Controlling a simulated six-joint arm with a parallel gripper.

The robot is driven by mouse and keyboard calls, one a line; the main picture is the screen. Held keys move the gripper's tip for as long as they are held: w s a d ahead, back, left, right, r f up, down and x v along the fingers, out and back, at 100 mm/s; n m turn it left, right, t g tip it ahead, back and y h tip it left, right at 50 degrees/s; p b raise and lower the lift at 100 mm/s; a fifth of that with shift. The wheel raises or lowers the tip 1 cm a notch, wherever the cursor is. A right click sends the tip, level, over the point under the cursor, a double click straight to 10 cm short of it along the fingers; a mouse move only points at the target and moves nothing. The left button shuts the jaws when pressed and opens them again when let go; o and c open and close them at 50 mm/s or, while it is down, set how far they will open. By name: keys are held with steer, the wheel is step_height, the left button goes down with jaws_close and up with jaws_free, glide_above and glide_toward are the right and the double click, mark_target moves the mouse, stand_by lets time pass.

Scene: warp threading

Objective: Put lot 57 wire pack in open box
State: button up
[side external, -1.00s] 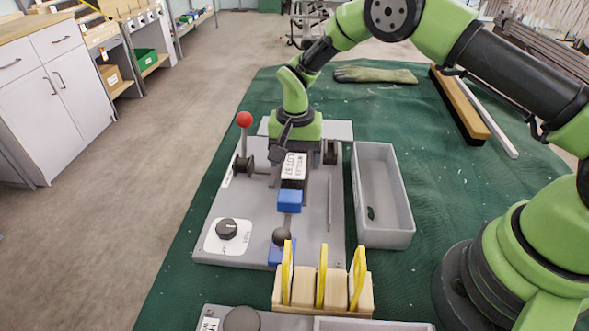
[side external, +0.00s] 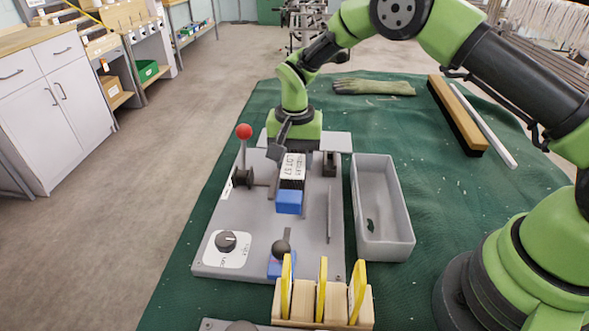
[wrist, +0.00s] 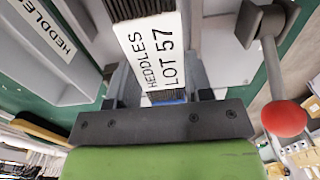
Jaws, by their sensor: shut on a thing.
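The lot 57 wire pack (side external: 291,168) is a dark bundle with a white label and a blue end, held under my gripper (side external: 293,152). It is over the grey fixture plate (side external: 217,262). In the wrist view, the label of the pack (wrist: 153,52) reads "HEDDLES LOT 57", and my gripper (wrist: 163,95) is shut on the pack. The fingertips are mostly hidden in the side view. The open box (side external: 386,247) is a grey tray on the green cloth, right of the plate and apart from the pack. A small dark green patch shows in its floor.
A red-knobbed lever (side external: 244,131) stands left of the pack, and a black dial (side external: 226,241) is on the plate. A dark ball knob (side external: 281,248) and a wooden block with yellow pieces (side external: 322,303) are in front. A glove (side external: 374,87) lies behind.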

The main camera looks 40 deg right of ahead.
mark_target(304, 161)
step_height(304, 161, up, 6)
steer(key=shift+r, duration=0.2)
steer(key=shift+s+d+r+n, duration=0.1)
steer(key=shift+d+r+n, duration=0.05)
steer(key=shift+r+n, duration=0.2)
steer(key=shift+s+d+r+n, duration=0.1)
steer(key=shift+s+d+n, duration=0.15)
steer(key=shift+n, duration=0.5)
steer(key=shift+s+d+n, duration=0.2)
steer(key=shift+s+n, duration=0.1)
steer(key=shift+n, duration=0.6)
steer(key=s+d+n, duration=0.3)
steer(key=s+n, duration=0.4)
steer(key=n, duration=0.9)
steer(key=s+d+n, duration=0.3)
steer(key=s+n, duration=0.5)
steer(key=n, duration=0.8)
steer(key=shift+w+d+f, duration=0.1)
steer(key=shift+w+f, duration=0.05)
steer(key=shift+f, duration=1.15)
steer(key=shift+w+f, duration=0.1)
steer(key=shift+f, duration=1.15)
steer(key=shift+f, duration=0.7)
steer(key=shift+f, duration=0.65)
